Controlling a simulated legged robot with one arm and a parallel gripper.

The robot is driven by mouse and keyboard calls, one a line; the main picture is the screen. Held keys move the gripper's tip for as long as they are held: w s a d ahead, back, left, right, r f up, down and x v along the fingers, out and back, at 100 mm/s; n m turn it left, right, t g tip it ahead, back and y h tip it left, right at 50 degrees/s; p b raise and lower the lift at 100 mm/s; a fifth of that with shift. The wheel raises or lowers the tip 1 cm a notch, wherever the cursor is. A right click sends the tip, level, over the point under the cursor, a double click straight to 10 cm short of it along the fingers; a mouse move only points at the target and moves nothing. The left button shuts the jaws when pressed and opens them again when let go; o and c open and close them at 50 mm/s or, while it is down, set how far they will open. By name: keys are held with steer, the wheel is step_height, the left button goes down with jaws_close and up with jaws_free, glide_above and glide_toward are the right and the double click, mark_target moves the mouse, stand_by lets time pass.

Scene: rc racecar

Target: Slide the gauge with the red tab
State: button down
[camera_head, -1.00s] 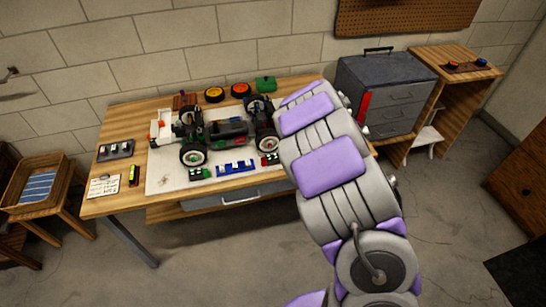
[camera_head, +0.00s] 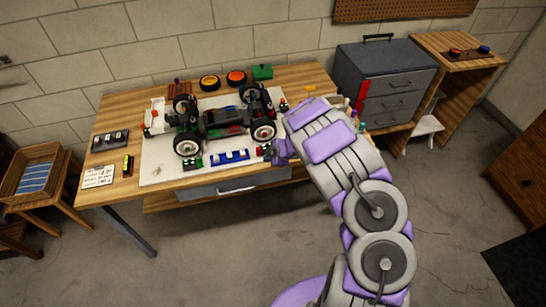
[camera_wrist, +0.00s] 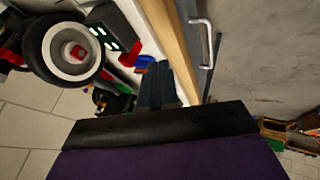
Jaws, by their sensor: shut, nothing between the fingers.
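My gripper (camera_head: 280,151) is at the right front of the white mat on the workbench, beside the racecar. In the wrist view its dark fingers (camera_wrist: 158,86) are together and empty. A small dark block with green and red parts (camera_head: 265,152) lies right by the fingertips and is partly hidden by the gripper. In the wrist view, a dark block with green marks (camera_wrist: 110,25) and a red piece (camera_wrist: 131,53) show beyond the fingers. I cannot tell for certain which piece is the gauge with the red tab.
The racecar (camera_head: 224,122) stands on the mat, its wheel (camera_wrist: 70,50) close by in the wrist view. A grey drawer cabinet (camera_head: 385,80) stands right. The floor in front is clear.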

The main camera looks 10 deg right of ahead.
mark_target(257, 154)
steer(key=shift+w+a+f+b, duration=0.1)
steer(key=shift+w+a+f, duration=0.2)
steer(key=shift+w, duration=0.45)
steer(key=shift+w+a+f+b, duration=0.1)
steer(key=shift+w+a+f, duration=0.25)
steer(key=shift+w, duration=0.4)
steer(key=shift+w+a+f+b, duration=0.1)
steer(key=shift+w+a+f, duration=0.2)
steer(key=shift+w, duration=0.45)
steer(key=shift+w+d+r, duration=0.1)
steer(key=shift+w+d, duration=0.2)
steer(key=shift+d, duration=0.05)
steer(key=shift+a, duration=0.1)
